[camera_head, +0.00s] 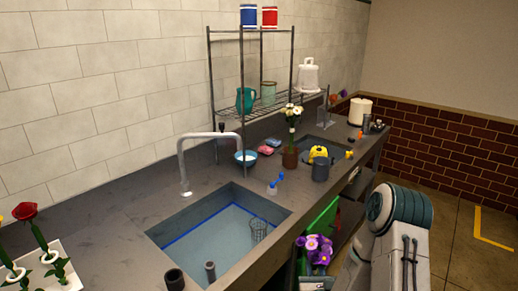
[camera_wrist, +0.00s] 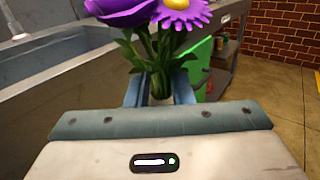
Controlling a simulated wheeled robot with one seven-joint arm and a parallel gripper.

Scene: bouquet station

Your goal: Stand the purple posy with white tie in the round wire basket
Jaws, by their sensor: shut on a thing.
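The purple posy (camera_head: 316,246) has purple flowers, one with a yellow centre, and green stems. The basket is out of sight in the wrist view.

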